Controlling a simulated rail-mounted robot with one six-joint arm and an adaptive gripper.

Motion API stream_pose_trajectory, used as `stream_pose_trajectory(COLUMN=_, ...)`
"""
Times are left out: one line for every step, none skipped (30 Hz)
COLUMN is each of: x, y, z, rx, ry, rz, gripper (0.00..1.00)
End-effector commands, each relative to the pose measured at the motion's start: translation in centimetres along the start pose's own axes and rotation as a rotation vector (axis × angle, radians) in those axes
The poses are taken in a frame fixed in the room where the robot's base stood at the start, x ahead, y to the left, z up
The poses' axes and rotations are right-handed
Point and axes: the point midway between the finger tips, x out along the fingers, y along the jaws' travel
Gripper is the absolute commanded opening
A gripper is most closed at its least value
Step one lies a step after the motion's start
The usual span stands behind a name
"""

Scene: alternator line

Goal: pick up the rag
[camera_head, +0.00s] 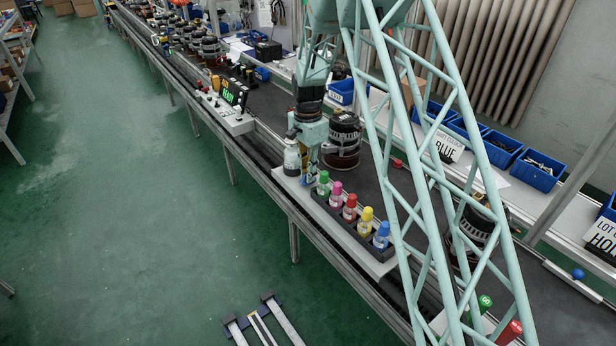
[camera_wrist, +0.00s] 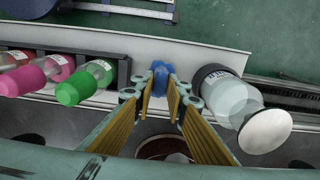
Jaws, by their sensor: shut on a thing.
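My gripper (camera_wrist: 161,92) shows in the wrist view with its two yellow-padded fingers converging on a small blue crumpled thing, which looks like the rag (camera_wrist: 160,72). The rag is pinched at the fingertips, over the pale shelf along the line's edge. I cannot tell whether it still touches the shelf. In the head view my gripper (camera_head: 306,178) is low, between a clear bottle and the bottle rack, and the rag cannot be made out there.
A clear bottle (camera_wrist: 238,100) with a pale cap stands close right of my gripper in the wrist view. A black rack (camera_wrist: 122,72) of coloured bottles, the green one (camera_wrist: 84,83) nearest, is close left. A dark alternator (camera_head: 342,140) stands on the belt behind.

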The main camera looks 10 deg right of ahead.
Motion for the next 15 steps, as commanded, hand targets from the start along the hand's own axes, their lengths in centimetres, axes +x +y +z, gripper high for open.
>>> stream_pose_trajectory(x=-0.7, y=-0.1, z=0.0, rx=0.000, ry=0.001, rz=-0.002, gripper=0.06)
stream_pose_trajectory(x=-1.0, y=-0.1, z=0.0, rx=0.000, ry=0.001, rz=-0.002, gripper=0.06)
stream_pose_trajectory(x=-1.5, y=-0.1, z=0.0, rx=0.000, ry=0.001, rz=-0.002, gripper=0.06)
stream_pose_trajectory(x=-1.9, y=-0.1, z=0.0, rx=0.000, ry=0.001, rz=-0.002, gripper=0.06)
stream_pose_trajectory(x=-2.3, y=-0.1, z=0.0, rx=0.000, ry=0.001, rz=-0.002, gripper=0.06)
stream_pose_trajectory(x=-2.9, y=-0.1, z=0.0, rx=0.000, ry=0.001, rz=-0.002, gripper=0.06)
stream_pose_trajectory(x=-3.4, y=-0.1, z=0.0, rx=0.000, ry=0.001, rz=-0.002, gripper=0.06)
stream_pose_trajectory(x=-3.8, y=-0.1, z=0.0, rx=0.000, ry=0.001, rz=-0.002, gripper=0.06)
stream_pose_trajectory(x=-4.4, y=-0.1, z=0.0, rx=0.000, ry=0.001, rz=-0.002, gripper=0.06)
stream_pose_trajectory(x=-4.8, y=-0.1, z=0.0, rx=0.000, ry=0.001, rz=-0.002, gripper=0.06)
stream_pose_trajectory(x=-5.2, y=0.0, z=0.0, rx=0.000, ry=0.001, rz=-0.001, gripper=0.06)
stream_pose_trajectory(x=-5.7, y=0.0, z=0.0, rx=0.000, ry=0.000, rz=-0.001, gripper=0.06)
stream_pose_trajectory(x=-6.1, y=0.0, z=0.0, rx=0.000, ry=0.001, rz=-0.001, gripper=0.06)
stream_pose_trajectory(x=-6.4, y=0.0, z=0.0, rx=0.000, ry=0.001, rz=-0.002, gripper=0.06)
stream_pose_trajectory(x=-6.9, y=-0.1, z=0.0, rx=0.000, ry=0.001, rz=-0.002, gripper=0.06)
